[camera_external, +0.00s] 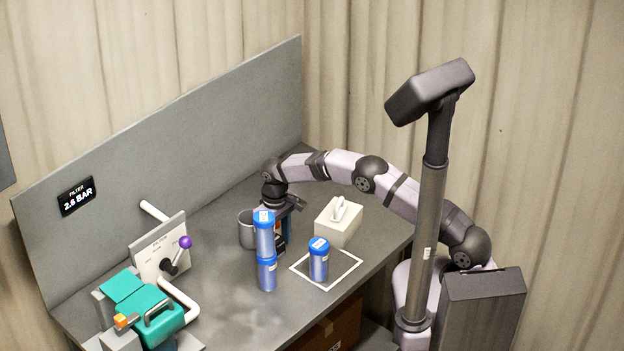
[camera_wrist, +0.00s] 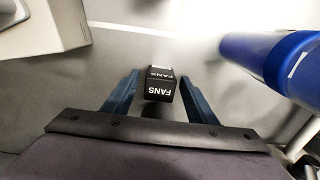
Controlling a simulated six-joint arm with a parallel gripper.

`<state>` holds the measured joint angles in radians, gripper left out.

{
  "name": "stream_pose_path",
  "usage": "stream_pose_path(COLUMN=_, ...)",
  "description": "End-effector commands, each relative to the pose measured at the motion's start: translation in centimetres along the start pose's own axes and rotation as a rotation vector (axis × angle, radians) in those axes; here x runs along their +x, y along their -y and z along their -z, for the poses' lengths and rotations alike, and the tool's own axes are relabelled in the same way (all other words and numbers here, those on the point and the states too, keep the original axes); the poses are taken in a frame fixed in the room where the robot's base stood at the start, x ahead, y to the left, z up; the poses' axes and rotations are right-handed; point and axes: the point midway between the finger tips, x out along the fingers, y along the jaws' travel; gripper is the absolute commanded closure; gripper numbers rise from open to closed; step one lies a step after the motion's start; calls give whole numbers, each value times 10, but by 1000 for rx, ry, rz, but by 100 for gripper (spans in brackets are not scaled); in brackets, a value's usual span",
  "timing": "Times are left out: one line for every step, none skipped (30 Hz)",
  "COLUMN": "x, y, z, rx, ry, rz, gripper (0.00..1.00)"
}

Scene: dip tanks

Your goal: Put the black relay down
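The black relay, a small block with white "FANS" lettering, shows in the wrist view (camera_wrist: 159,86) midway between my gripper's two blue fingers. My gripper (camera_wrist: 159,77) is open, with a visible gap between each finger and the relay's sides. In the external view my gripper (camera_external: 285,224) points down over the bench, behind the stacked blue canisters. The relay (camera_external: 281,244) is mostly hidden there by the canisters. It appears to be at the bench surface, though its underside is hidden.
Two stacked blue canisters (camera_external: 266,246) stand close in front of my gripper. Another blue canister (camera_external: 319,262) stands in a white outlined square.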

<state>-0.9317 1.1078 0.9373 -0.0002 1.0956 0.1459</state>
Motion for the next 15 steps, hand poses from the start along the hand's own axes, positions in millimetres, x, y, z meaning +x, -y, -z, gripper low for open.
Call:
stream_pose_path(x=0, y=0, z=0, rx=0, ry=0, rz=0, gripper=49)
stream_pose_path(x=0, y=0, z=0, rx=0, ry=1, rz=0, gripper=49)
stream_pose_path(x=0, y=0, z=0, rx=0, ry=1, rz=0, gripper=49)
stream_pose_path(x=0, y=0, z=0, rx=0, ry=1, rz=0, gripper=49)
stream_pose_path(x=0, y=0, z=0, rx=0, ry=1, rz=0, gripper=49)
stream_pose_path(x=0, y=0, z=0, rx=0, ry=1, rz=0, gripper=49)
stream_pose_path(x=0, y=0, z=0, rx=0, ry=1, rz=0, gripper=49)
stream_pose_path(x=-1, y=0, z=0, rx=0, ry=1, rz=0, gripper=49)
stream_pose_path(x=-2, y=0, z=0, rx=0, ry=0, rz=0, gripper=49)
stream_pose_path(x=-3, y=0, z=0, rx=0, ry=0, rz=0, gripper=49)
stream_pose_path(x=-5, y=0, z=0, rx=0, ry=0, rz=0, gripper=49)
stream_pose_path(x=-6, y=0, z=0, rx=0, ry=0, rz=0, gripper=49)
stream_pose_path(x=-7, y=0, z=0, rx=0, ry=-1, rz=0, gripper=49)
stream_pose_path(x=-9, y=0, z=0, rx=0, ry=-1, rz=0, gripper=49)
stream_pose_path(x=-14, y=0, z=1, rx=0, ry=-3, rz=0, gripper=49)
